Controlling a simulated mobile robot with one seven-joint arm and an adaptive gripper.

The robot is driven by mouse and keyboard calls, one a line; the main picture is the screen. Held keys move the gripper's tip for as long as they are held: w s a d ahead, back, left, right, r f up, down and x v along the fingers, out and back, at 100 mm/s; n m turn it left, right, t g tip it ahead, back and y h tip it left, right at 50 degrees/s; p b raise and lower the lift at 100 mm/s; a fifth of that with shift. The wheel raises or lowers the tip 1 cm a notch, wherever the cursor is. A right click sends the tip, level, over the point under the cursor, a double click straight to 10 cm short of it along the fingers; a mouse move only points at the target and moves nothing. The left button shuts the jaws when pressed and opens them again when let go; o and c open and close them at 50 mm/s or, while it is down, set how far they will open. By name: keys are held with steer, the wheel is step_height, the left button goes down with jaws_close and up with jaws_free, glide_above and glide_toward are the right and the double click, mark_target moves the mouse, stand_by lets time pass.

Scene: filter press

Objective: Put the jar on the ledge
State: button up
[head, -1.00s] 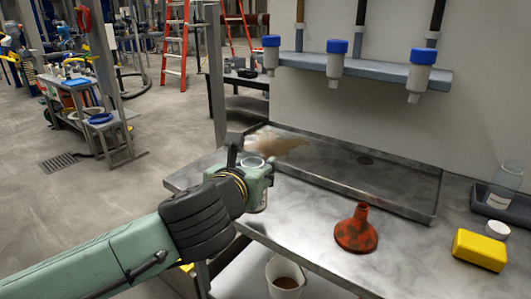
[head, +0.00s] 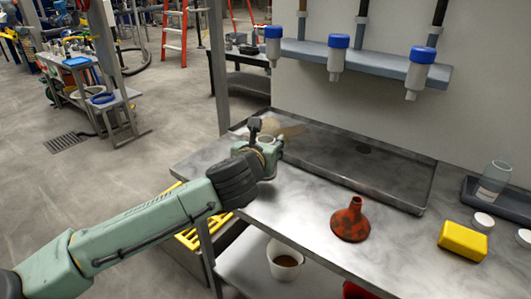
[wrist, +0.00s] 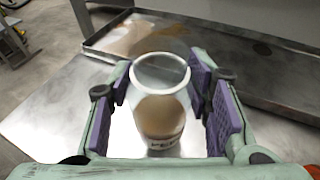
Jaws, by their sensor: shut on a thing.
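The jar (wrist: 160,95) is clear glass with an open round mouth and brownish contents low inside, and its printed label is partly readable. It stands upright between the purple finger pads of my gripper (wrist: 163,108), which is shut on it. In the head view my gripper (head: 267,148) is above the left end of the steel bench, near the tray's left corner, and hides most of the jar. The blue-grey ledge (head: 385,68) is fixed to the wall behind the bench, further right and higher than my gripper in the picture.
Several blue-capped bottles (head: 338,58) hang along the ledge with pipes above. A shallow steel tray (head: 330,168) fills the bench's back. A red funnel (head: 350,222), yellow block (head: 463,240), white lids (head: 484,221) and a glass bottle (head: 494,181) stand right. A bucket (head: 284,261) is below.

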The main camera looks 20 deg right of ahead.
steer(key=shift+f+p, duration=0.3)
steer(key=shift+f, duration=1.3)
steer(key=shift+f, duration=0.1)
steer(key=shift+f, duration=0.15)
steer(key=o, duration=1.4)
steer(key=shift+c, duration=0.2)
steer(key=shift+r, duration=0.25)
steer(key=b+v, duration=1)
steer(key=v, duration=0.2)
